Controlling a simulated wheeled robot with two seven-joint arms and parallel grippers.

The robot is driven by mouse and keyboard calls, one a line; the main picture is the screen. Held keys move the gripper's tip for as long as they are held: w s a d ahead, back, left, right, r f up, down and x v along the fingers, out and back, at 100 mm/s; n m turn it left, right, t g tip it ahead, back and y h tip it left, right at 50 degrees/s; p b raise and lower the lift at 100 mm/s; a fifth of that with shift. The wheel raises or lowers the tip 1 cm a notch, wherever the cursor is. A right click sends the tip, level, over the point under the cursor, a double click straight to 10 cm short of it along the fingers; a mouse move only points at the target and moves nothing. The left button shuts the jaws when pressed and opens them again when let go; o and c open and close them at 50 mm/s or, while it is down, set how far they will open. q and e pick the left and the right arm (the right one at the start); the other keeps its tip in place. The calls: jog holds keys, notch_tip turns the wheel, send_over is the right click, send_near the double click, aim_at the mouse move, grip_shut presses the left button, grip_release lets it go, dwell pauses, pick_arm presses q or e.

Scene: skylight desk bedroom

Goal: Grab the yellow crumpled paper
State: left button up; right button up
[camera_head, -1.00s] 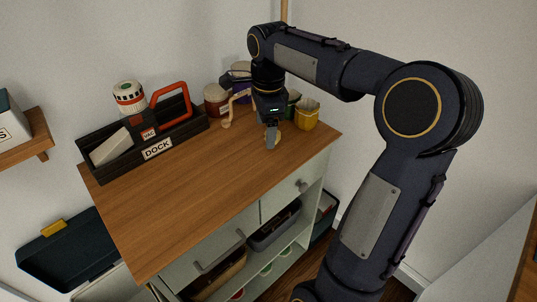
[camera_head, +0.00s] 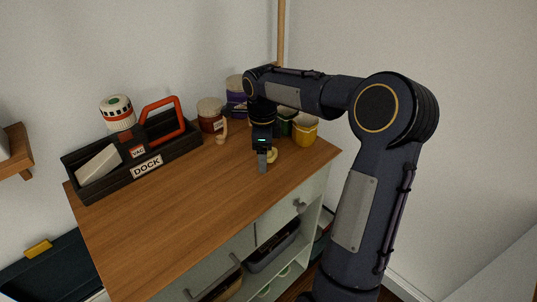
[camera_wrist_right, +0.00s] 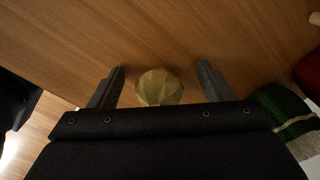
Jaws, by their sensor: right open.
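The yellow crumpled paper (camera_wrist_right: 160,88) is a small faceted ball on the wooden top of the cabinet. In the right wrist view it lies between the two fingers of my right gripper (camera_wrist_right: 161,70), with a gap on each side. In the head view the paper (camera_head: 273,155) shows only partly, beside and behind my right gripper (camera_head: 264,162), which points down near the right edge of the top. My right gripper is open and empty. My left gripper is not in view.
A yellow pot (camera_head: 304,131), a green jar (camera_head: 284,127), a red jar (camera_head: 210,114) and a purple jar (camera_head: 236,92) stand behind the gripper. A black caddy (camera_head: 112,172) marked DOCK stands at the left back. The front of the wooden top (camera_head: 180,215) is clear.

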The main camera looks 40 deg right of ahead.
jog(key=c, duration=1.2)
jog(key=shift+r, duration=0.15)
